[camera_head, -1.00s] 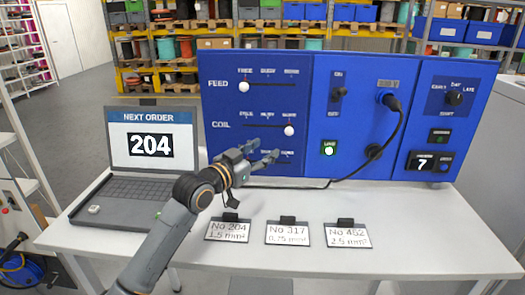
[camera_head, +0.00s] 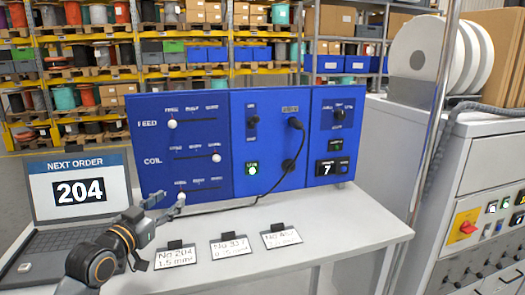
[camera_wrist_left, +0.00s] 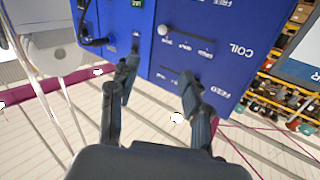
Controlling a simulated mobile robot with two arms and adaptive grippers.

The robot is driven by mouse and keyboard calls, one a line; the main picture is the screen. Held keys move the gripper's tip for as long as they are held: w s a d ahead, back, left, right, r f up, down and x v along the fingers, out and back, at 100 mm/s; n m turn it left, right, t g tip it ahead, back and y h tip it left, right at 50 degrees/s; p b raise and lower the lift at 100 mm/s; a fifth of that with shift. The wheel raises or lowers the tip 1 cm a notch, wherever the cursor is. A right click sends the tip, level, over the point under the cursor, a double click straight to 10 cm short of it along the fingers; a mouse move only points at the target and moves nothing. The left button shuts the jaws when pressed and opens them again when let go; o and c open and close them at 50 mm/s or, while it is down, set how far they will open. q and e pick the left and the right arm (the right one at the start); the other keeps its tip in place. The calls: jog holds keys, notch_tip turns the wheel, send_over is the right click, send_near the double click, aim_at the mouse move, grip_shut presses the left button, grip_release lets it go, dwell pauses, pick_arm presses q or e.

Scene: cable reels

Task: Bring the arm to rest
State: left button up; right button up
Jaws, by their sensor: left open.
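My left gripper (camera_head: 164,204) is open and empty, in front of the lower left of the blue control panel (camera_head: 210,125). Its fingers, also in the left wrist view (camera_wrist_left: 158,85), point at the panel face with a gap between them. Fingertips overlap the left end of the lowest slider row; I cannot tell whether they touch it. The FEED slider knob (camera_head: 172,124) is at the left, and the COIL slider knob (camera_head: 216,157) at the right. The laptop (camera_head: 78,190) shows "NEXT ORDER 204". My right gripper is in neither current view.
Label cards No 204 (camera_head: 176,257), No 317 (camera_head: 231,246) and a third (camera_head: 281,236) lie on the white table (camera_head: 330,231). A black cable (camera_head: 290,165) hangs from the panel. A grey machine (camera_head: 462,150) with white reels (camera_head: 418,55) stands right. Shelves fill the back.

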pick_arm(q)
jog(key=s+d+f+g+y, duration=0.1)
jog(key=s+d+f+g, duration=0.15)
jog(key=s+f, duration=0.7)
jog(key=s+d+f+g+y, duration=0.15)
jog(key=s+f+g, duration=0.35)
jog(key=f, duration=0.8)
jog(key=s+a+f+n+g+y, duration=0.1)
jog(key=s+f+n+g, duration=0.3)
jog(key=s, duration=0.9)
jog(key=s+f+m+g+y, duration=0.15)
jog(key=s+f, duration=0.45)
jog(key=s, duration=0.7)
jog(key=s+f+g+b, duration=0.1)
jog(key=s+f+b, duration=0.1)
jog(key=f, duration=1.4)
jog(key=s+f+g+b, duration=0.1)
jog(key=f+b, duration=0.1)
jog(key=f, duration=1.4)
jog(key=s+a+f+g+b, duration=0.1)
jog(key=s+a+f+b, duration=0.1)
jog(key=s+f, duration=1.4)
jog(key=shift+a+f+y, duration=0.15)
jog(key=shift+a+y, duration=0.15)
jog(key=shift+a, duration=0.2)
pick_arm(e)
notch_tip(320, 180, down, 6)
jog(key=w, duration=0.2)
jog(key=shift+w, duration=0.15)
